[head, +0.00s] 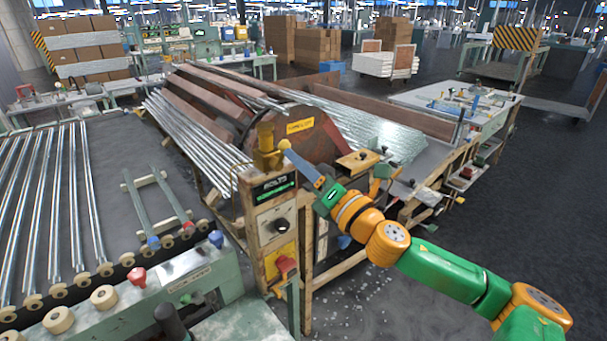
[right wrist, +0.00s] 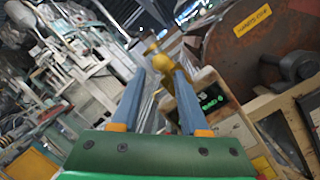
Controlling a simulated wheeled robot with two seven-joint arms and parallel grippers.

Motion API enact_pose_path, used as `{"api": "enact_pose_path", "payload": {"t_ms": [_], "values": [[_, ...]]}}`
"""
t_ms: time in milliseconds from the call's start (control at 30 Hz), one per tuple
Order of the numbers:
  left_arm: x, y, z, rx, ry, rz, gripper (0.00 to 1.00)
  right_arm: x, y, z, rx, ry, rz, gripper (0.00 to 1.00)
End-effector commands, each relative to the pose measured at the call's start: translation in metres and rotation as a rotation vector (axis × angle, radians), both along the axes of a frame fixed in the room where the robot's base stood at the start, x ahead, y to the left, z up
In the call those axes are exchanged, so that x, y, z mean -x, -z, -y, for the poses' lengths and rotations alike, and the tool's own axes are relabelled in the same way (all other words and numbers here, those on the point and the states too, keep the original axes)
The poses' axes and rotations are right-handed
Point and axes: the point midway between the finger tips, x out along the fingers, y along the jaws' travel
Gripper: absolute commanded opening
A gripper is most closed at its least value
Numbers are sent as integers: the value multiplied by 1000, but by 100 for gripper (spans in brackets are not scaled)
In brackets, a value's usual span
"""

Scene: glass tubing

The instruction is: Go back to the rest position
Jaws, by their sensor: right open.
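My right gripper (head: 290,152) reaches in from the lower right in the head view, its blue-grey fingers pointing up and left. In the right wrist view the two fingers (right wrist: 157,82) stand apart with nothing held between them. Their tips are close to a yellow fitting (head: 265,146) on top of a control box (head: 277,222). The yellow fitting also shows beyond the fingertips in the right wrist view (right wrist: 163,66); I cannot tell whether they touch. My left gripper is not in view.
A rack of glass tubes (head: 190,140) with a rusty drum (head: 310,145) stands behind the control box. A roller table (head: 110,180) with long tubes lies at left. Open dark floor (head: 540,215) lies at the right.

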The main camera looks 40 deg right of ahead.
Motion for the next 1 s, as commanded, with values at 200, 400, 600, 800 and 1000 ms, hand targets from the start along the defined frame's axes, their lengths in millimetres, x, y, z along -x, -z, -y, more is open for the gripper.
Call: {"api": "enact_pose_path", "payload": {"t_ms": [200, 400, 600, 800, 1000], "values": [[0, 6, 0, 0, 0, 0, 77, 11, 2, -1, 2, -4, -1, 44], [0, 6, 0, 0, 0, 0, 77, 12, 1, -1, 3, -2, 0, 44], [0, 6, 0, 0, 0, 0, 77, 11, 1, -1, 3, -2, 0, 44], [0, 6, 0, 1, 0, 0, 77, 1, 66, 51, -217, 112, -127, 44], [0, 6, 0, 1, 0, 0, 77, 35, 265, 119, -772, 402, -418, 44]]}}
